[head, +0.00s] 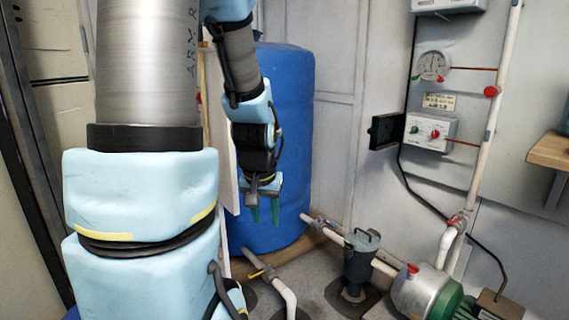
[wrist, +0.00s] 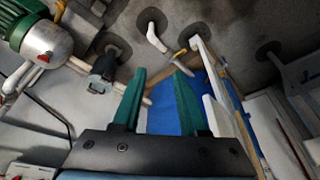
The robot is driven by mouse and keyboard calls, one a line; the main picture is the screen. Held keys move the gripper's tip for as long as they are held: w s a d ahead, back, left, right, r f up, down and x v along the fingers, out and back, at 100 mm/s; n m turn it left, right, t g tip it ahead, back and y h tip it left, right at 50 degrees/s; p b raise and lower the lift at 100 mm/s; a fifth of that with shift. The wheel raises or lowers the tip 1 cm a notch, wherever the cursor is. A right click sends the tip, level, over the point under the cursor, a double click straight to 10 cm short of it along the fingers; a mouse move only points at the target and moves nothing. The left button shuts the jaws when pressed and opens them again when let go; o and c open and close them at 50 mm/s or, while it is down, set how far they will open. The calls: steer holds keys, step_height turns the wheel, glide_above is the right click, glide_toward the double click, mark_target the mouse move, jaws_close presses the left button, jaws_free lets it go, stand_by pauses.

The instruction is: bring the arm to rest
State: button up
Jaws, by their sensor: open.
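My gripper (head: 265,214) hangs with its green fingers pointing down in front of the tall blue tank (head: 286,130) in the head view. In the wrist view my gripper (wrist: 160,76) shows two green fingers spread apart with nothing between them. Part of the blue tank (wrist: 163,120) shows behind the fingers there. My arm is bent, with its upper part large at the left of the head view. Whether the fingers touch the tank cannot be told.
A dark strainer (head: 361,262), a pump with a green motor (head: 440,297) and white pipes (head: 285,293) stand low at the right. A control box (head: 431,132) and gauge (head: 433,66) hang on the wall. A wooden shelf (head: 550,153) is far right.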

steer(key=s+a+n+g, duration=0.1)
steer(key=s+a+g, duration=0.15)
steer(key=s, duration=0.45)
step_height(320, 180, up, 31)
steer(key=p, duration=3.1)
steer(key=shift+w+f, duration=0.15)
